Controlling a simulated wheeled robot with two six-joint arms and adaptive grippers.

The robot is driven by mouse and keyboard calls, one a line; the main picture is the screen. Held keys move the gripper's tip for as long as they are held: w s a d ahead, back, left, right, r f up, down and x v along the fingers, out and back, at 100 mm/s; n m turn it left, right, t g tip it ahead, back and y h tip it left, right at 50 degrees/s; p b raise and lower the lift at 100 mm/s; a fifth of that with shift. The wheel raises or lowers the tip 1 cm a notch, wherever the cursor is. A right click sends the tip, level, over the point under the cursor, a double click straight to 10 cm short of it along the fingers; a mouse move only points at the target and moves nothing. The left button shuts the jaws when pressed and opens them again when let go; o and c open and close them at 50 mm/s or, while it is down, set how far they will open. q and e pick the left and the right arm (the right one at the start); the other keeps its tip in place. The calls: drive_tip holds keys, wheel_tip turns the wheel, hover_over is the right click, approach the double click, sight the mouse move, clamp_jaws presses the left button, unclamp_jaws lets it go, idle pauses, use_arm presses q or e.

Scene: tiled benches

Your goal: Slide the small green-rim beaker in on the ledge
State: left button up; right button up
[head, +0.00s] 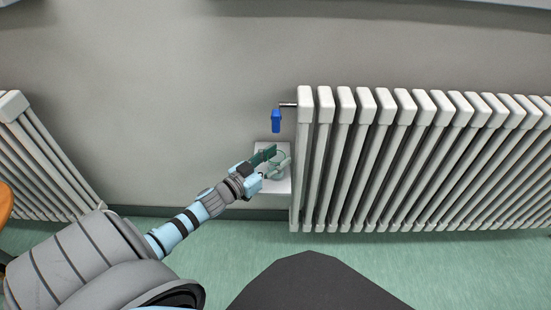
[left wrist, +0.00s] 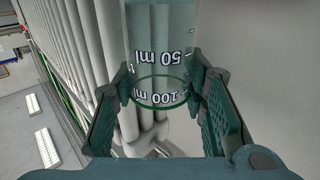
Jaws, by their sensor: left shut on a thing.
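The small green-rim beaker (head: 280,157) is clear glass and shows at the white ledge (head: 277,187) on the wall, left of the radiator. In the left wrist view the beaker (left wrist: 160,55) carries 50 ml and 100 ml marks and a green ring. My left gripper (head: 270,162) reaches in from the lower left and is shut on the beaker. In the left wrist view its fingers (left wrist: 161,88) stand on either side of the glass. The beaker's base is hard to see, so I cannot tell whether it touches the ledge. My right gripper is out of view.
A white ribbed radiator (head: 400,160) stands close on the right of the ledge, with a blue valve handle (head: 276,121) just above the ledge. Another radiator (head: 40,165) is at the far left. The wall between it and the ledge is bare.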

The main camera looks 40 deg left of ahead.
use_arm(q)
drive_tip(key=shift+f, duration=0.3)
drive_tip(key=shift+f, duration=0.3)
idle(0.3)
drive_tip(key=o, duration=1.2)
drive_tip(key=s, duration=0.4)
drive_tip(key=s+a, duration=0.1)
drive_tip(key=s, duration=0.7)
drive_tip(key=shift+a, duration=0.3)
